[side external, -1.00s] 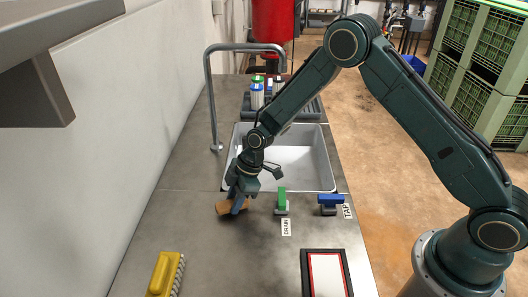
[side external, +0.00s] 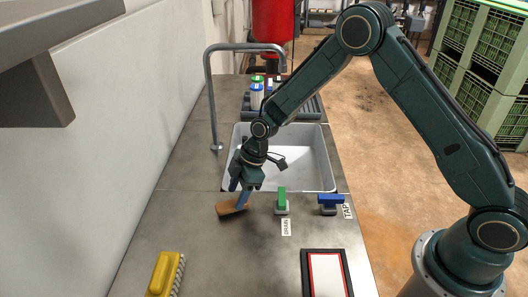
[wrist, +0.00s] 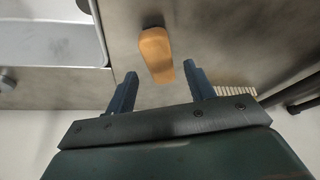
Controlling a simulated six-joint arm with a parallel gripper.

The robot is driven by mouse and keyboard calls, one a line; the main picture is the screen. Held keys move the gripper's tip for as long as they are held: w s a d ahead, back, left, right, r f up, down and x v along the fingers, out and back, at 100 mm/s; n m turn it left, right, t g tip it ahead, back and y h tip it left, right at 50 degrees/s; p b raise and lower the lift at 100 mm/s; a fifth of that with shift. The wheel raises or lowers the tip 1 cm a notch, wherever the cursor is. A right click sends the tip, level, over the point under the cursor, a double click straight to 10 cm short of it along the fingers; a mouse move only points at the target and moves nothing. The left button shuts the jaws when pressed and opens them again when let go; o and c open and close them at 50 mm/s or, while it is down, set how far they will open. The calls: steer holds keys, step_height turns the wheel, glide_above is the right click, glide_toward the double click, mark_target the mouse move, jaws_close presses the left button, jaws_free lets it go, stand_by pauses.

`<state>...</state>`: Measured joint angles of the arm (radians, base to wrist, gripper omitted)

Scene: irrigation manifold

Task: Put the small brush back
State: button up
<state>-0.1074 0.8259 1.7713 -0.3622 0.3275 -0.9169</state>
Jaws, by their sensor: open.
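A small brush with an orange-brown wooden body (side external: 231,208) lies on the grey counter in front of the sink. In the wrist view its tapered body (wrist: 156,55) lies ahead of my fingertips, with a dark end at the top. My gripper (side external: 240,192) is tilted just above it. I cannot tell in the side view whether a finger touches the brush.
A yellow brush (side external: 164,273) lies at the front left. A green drain handle (side external: 282,195) and blue tap handle (side external: 329,200) stand right of my gripper. The sink (side external: 305,160) is behind; a black-framed, red-edged white panel (side external: 326,275) lies front right.

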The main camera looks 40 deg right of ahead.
steer(key=v, duration=0.9)
steer(key=shift+s+d+r, duration=0.1)
steer(key=shift+r, duration=0.05)
stand_by(0.4)
steer(key=s+d+r+m+t+h, duration=0.1)
steer(key=s+d+r+m, duration=0.2)
steer(key=s+r, duration=0.4)
steer(key=s+d+r+m+t+h, duration=0.1)
steer(key=s+d+r+m, duration=0.3)
steer(key=r, duration=0.5)
steer(key=s+d+r+m+t+h, duration=0.1)
steer(key=s+d+r+m, duration=0.1)
steer(key=s, duration=0.7)
steer(key=s+d+r+m+t+h, duration=0.1)
steer(key=s+m, duration=0.3)
steer(key=s, duration=0.6)
steer(key=shift+s+d+r+m, duration=0.35)
steer(key=shift+d+r, duration=0.15)
steer(key=shift+r, duration=0.2)
